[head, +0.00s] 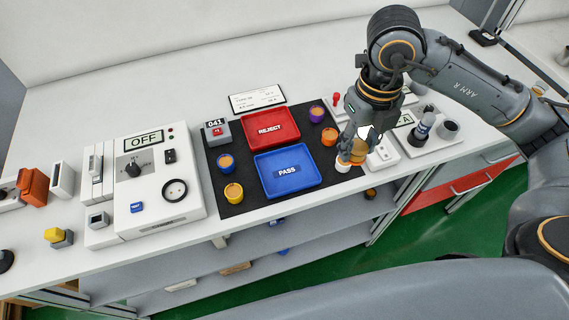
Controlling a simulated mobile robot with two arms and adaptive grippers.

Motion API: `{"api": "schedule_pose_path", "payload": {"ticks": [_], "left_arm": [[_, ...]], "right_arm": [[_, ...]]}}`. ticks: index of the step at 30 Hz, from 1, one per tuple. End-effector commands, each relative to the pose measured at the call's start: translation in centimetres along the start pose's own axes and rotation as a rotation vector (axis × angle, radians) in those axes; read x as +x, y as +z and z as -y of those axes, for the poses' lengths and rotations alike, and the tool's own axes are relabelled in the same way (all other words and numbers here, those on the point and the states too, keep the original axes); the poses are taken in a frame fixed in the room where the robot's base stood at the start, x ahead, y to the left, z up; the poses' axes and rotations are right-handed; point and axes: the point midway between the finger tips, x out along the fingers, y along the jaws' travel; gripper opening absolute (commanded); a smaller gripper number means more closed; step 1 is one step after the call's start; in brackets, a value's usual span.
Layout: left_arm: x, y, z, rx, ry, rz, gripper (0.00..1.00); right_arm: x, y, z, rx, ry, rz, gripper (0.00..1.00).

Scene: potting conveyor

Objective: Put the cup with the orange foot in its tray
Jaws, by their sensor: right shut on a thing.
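My right gripper (354,146) points down at the right edge of the dark mat. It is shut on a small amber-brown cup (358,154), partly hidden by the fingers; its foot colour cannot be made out. A cup with an orange foot (329,138) stands on the mat just left of the gripper. A white-footed cup (343,165) shows just below the gripper; I cannot tell whether it touches the held cup. The blue PASS tray (266,184) and the red REJECT tray (249,135) lie empty on the mat. My left gripper is out of view.
On the mat (238,208) stand a purple cup (316,114), a blue cup (226,163), a yellow cup (233,193) and a grey 041 counter (216,131). A white OFF machine (150,205) stands left. A white tray with bottles (424,147) is at right.

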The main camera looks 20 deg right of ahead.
Motion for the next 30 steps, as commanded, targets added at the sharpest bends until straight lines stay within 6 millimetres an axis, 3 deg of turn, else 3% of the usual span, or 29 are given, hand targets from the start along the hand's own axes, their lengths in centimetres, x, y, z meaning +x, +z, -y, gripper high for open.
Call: {"api": "schedule_pose_path", "payload": {"ticks": [4, 8, 15, 18, 22, 30], "left_arm": [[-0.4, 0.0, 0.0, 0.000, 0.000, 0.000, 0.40], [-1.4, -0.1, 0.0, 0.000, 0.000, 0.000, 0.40], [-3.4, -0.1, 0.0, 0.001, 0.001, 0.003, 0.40], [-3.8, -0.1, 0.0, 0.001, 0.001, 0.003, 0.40], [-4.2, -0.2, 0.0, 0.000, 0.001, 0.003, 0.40], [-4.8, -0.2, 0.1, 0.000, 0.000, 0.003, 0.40]], "right_arm": [[0.0, 0.5, -0.7, 0.043, 0.002, -0.001, 0.06], [0.9, 2.2, -2.7, 0.043, 0.004, -0.003, 0.06], [3.6, 6.1, -7.3, 0.042, 0.001, -0.005, 0.06], [6.0, 7.0, -8.4, 0.043, -0.001, -0.006, 0.06], [7.9, 8.1, -9.5, 0.043, -0.001, -0.004, 0.06], [10.0, 9.1, -10.7, 0.044, -0.001, -0.004, 0.06]]}}
